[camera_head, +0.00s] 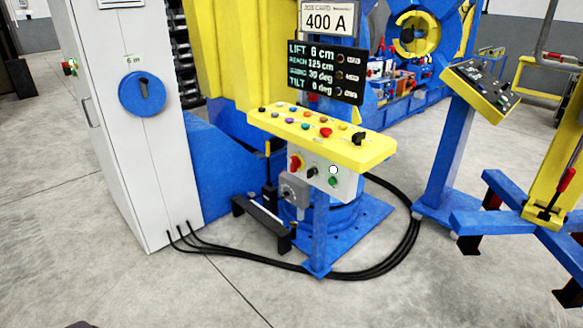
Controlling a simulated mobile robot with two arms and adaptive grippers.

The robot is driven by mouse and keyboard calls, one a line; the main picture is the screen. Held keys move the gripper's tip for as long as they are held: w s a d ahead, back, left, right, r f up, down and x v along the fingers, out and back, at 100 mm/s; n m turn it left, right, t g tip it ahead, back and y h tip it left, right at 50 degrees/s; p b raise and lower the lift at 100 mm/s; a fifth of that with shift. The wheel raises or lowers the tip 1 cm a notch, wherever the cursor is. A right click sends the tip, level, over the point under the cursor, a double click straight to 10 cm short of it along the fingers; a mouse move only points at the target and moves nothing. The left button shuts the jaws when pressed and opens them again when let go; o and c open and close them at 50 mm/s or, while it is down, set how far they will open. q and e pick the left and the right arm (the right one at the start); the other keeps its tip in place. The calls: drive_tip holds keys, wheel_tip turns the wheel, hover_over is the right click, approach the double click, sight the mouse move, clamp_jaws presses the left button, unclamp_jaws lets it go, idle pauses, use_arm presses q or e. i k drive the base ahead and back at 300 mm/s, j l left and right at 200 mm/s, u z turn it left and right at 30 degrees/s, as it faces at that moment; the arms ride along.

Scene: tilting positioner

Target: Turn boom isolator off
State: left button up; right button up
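No label reading boom isolator is legible, so I cannot tell for certain which switch it is. A red rotary switch on a yellow backing (296,164) sits at the left of the white front panel (321,174), under the yellow control desk (330,133). A grey box with a small dark knob (294,189) is mounted just below it. A black knob (312,172) and a green button (333,181) sit to its right. The switch positions are too small to read. Neither of my grippers is in view.
A white cabinet (125,190) with a blue disc (143,93) stands at left. A display (327,73) stands above the desk. A second console (483,88) and blue-yellow frame stand at right. Front floor is clear.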

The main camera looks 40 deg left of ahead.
sight(295, 163)
drive_tip(key=i+j, duration=0.3)
drive_tip(key=j, duration=0.15)
drive_tip(key=i+j+z, duration=0.1)
drive_tip(key=i+j, duration=0.25)
drive_tip(key=j, duration=0.15)
